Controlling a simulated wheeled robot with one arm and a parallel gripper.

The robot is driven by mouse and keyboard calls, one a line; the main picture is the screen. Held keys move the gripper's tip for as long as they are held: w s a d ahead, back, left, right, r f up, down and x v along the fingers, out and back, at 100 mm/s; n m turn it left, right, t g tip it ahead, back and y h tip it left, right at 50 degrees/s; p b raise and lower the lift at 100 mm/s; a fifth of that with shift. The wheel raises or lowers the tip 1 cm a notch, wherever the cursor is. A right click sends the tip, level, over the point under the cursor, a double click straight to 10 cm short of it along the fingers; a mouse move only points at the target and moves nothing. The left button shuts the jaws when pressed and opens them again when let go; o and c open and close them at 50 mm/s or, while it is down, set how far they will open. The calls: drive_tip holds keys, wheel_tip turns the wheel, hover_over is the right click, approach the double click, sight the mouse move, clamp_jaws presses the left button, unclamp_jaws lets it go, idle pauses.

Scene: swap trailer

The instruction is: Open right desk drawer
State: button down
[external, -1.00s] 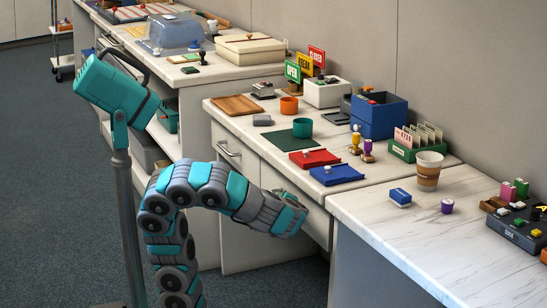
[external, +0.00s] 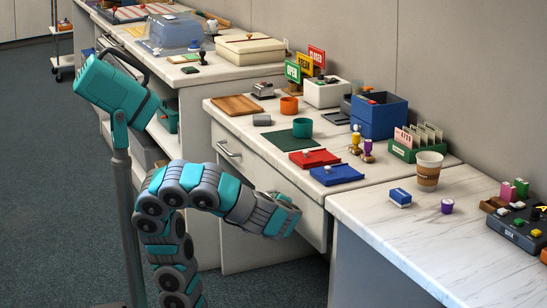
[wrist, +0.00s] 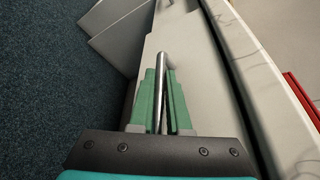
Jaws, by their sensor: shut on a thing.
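The right desk drawer (external: 313,222) is a pale front under the right part of the middle desk's top, partly hidden by my arm in the external view. In the wrist view its pale front (wrist: 185,38) runs beside the desktop edge. Its handle is a metal bar (wrist: 161,70) between the green fingers of my gripper (wrist: 163,100). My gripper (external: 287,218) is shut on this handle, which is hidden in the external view. A narrow dark gap shows between drawer front and desktop edge; how far the drawer stands out is hard to tell.
The left drawer's handle (external: 229,152) is on the same desk. A red tray (external: 314,158) and a blue tray (external: 336,174) lie near the desktop's front edge. A marble-topped desk (external: 440,240) stands close on the right. The carpeted floor (external: 60,190) at left is clear.

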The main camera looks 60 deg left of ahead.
drive_tip(key=s, duration=0.7)
drive_tip(key=shift+s+b, duration=0.35)
drive_tip(key=c, duration=0.9)
unclamp_jaws()
drive_tip(key=shift+d, duration=0.1)
drive_tip(key=shift+p+v, duration=0.35)
drive_tip(key=shift+v, duration=3.5)
